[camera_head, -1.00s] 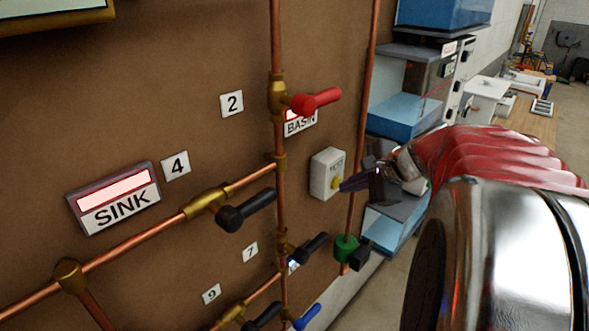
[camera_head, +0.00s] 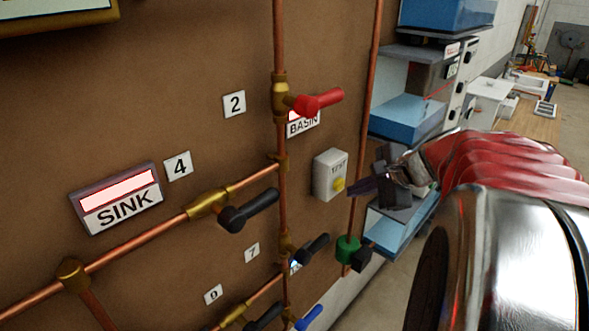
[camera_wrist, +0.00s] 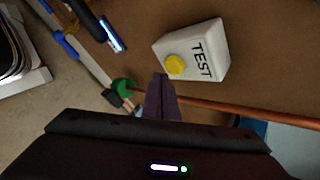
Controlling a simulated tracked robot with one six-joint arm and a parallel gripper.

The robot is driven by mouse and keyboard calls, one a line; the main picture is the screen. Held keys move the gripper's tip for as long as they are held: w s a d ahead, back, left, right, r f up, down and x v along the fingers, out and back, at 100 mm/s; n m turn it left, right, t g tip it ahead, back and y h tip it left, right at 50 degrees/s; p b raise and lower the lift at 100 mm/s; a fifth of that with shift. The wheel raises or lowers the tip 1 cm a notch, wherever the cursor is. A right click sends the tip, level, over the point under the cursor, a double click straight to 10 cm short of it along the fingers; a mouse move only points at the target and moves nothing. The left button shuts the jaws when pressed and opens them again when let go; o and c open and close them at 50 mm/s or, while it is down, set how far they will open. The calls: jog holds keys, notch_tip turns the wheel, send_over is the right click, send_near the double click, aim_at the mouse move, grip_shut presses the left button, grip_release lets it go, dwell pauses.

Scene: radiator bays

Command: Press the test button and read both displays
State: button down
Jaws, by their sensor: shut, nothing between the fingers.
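The test box (camera_head: 326,172) is a white block on the brown board with a yellow button (camera_head: 338,185) on its face. In the wrist view the box (camera_wrist: 207,55) reads TEST and the button (camera_wrist: 176,64) shows clear. My gripper (camera_head: 352,186) is shut and empty, its tip just right of the button; it also shows in the wrist view (camera_wrist: 160,80), close below the button. A small gap seems to lie between them. The SINK display (camera_head: 118,190) is a blank pale pink panel with a red edge. The BASIN display (camera_head: 297,115) is mostly hidden behind the red valve handle.
Copper pipes (camera_head: 281,220) run over the board. A red handle (camera_head: 318,101), black handles (camera_head: 250,210) and a blue handle (camera_head: 308,318) stick out. A green valve (camera_head: 347,249) sits below my gripper. Blue-sided shelving (camera_head: 410,115) stands to the right.

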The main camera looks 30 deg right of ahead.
jog(key=shift+s, duration=0.1)
jog(key=s, duration=0.1)
jog(key=s+d, duration=0.1)
jog(key=s, duration=0.2)
jog(key=shift+s+d, duration=0.3)
jog(key=shift+d, duration=0.05)
dwell(0.4)
dwell(0.7)
jog(key=s+a+f+n+g, duration=0.3)
jog(key=a+f+n+g, duration=0.15)
jog(key=a+n, duration=0.35)
jog(key=s+a+n, duration=0.2)
jog(key=a+n, duration=0.5)
jog(key=a, duration=0.3)
jog(key=s+a+r+n+t+h, duration=0.1)
jog(key=s+a+n, duration=0.2)
jog(key=a+n, duration=0.4)
jog(key=a, duration=0.3)
jog(key=shift+a, duration=0.15)
